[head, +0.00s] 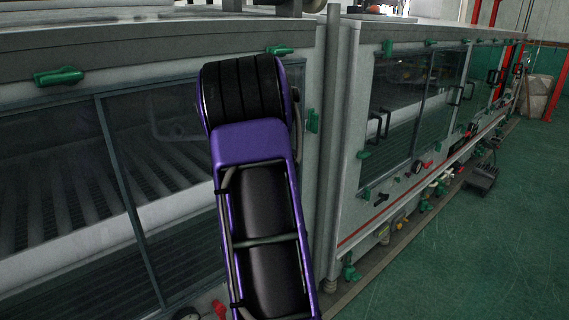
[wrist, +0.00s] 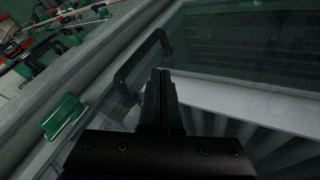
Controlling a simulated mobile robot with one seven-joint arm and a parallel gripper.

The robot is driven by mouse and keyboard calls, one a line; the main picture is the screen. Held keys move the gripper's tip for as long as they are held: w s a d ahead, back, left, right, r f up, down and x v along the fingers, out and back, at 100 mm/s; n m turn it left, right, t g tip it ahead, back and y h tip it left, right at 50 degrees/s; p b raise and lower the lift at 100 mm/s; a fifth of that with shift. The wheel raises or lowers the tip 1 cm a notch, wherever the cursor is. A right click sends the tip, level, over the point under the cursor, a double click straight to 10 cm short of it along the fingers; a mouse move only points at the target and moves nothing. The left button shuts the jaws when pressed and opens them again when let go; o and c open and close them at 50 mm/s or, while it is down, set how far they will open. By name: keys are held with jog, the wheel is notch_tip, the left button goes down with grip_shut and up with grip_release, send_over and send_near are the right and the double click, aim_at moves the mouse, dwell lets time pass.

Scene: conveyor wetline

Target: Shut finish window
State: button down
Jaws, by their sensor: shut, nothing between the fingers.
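The window (head: 165,215) is a dark-framed glass pane in the grey machine front, behind my purple arm in the head view. In the wrist view its glass (wrist: 235,45) fills the upper right, with pale slatted rollers behind. A black bar handle (wrist: 127,75) is fixed near its edge. My gripper (wrist: 160,75) is shut and empty, its fingertips just right of the handle in the picture. I cannot tell whether they touch it. In the head view my arm hides the gripper and handle. I cannot tell how far the window stands open.
Green latches sit around the frame, one at top left (head: 58,76) and one near my gripper (wrist: 63,115). A second grey machine section (head: 345,150) with black-handled windows runs off to the right. Green floor (head: 480,250) is clear at the right front.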

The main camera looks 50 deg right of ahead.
jog(key=v, duration=1)
jog(key=shift+a, duration=0.6)
jog(key=shift+w, duration=0.1)
